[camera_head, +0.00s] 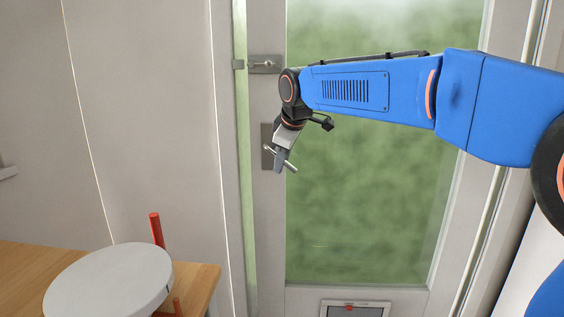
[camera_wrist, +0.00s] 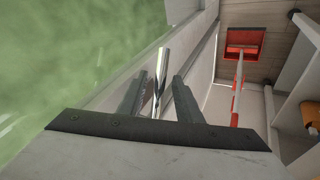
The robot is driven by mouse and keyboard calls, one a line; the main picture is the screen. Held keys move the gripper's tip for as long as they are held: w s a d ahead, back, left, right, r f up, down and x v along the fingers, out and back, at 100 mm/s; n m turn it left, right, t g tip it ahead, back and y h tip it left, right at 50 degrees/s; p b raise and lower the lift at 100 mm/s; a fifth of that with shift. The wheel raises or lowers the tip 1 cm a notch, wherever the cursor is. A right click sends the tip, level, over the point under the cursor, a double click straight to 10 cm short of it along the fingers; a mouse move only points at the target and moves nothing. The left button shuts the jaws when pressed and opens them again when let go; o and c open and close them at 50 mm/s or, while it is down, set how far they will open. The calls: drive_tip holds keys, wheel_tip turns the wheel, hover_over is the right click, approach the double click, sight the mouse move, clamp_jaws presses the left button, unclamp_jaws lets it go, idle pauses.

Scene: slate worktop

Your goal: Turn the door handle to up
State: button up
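The door handle (camera_head: 291,168) is a slim silver lever on a dark grey plate (camera_head: 267,158) at the left edge of the glazed door (camera_head: 270,215). In the head view the visible lever slopes down to the right, partly hidden by my gripper. My gripper (camera_head: 279,165) is at the lever, pointing down. In the wrist view the chrome lever (camera_wrist: 161,72) lies between the two dark fingers of my gripper (camera_wrist: 160,88). Narrow gaps seem to show on both sides of it, so the fingers look open around it.
A sliding bolt (camera_head: 265,64) sits above the handle. A pet flap (camera_head: 355,309) is low in the door. A wooden table (camera_head: 205,278) with a round grey top (camera_head: 110,283) and red posts stands at lower left. A red and white post (camera_wrist: 237,90) shows in the wrist view.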

drive_tip(key=shift+w+a+f, duration=0.1)
drive_tip(key=shift+w+f, duration=0.15)
drive_tip(key=shift+f, duration=0.15)
clamp_jaws()
drive_tip(key=r+h, duration=0.1)
drive_tip(key=h, duration=0.1)
drive_tip(key=d+r+n+h, duration=0.1)
drive_tip(key=h, duration=0.1)
drive_tip(key=shift+r, duration=0.15)
drive_tip(key=shift+d+r+n+h, duration=0.2)
drive_tip(key=shift+r+n+h, duration=0.55)
drive_tip(key=shift+h, duration=0.75)
drive_tip(key=shift+r, duration=0.2)
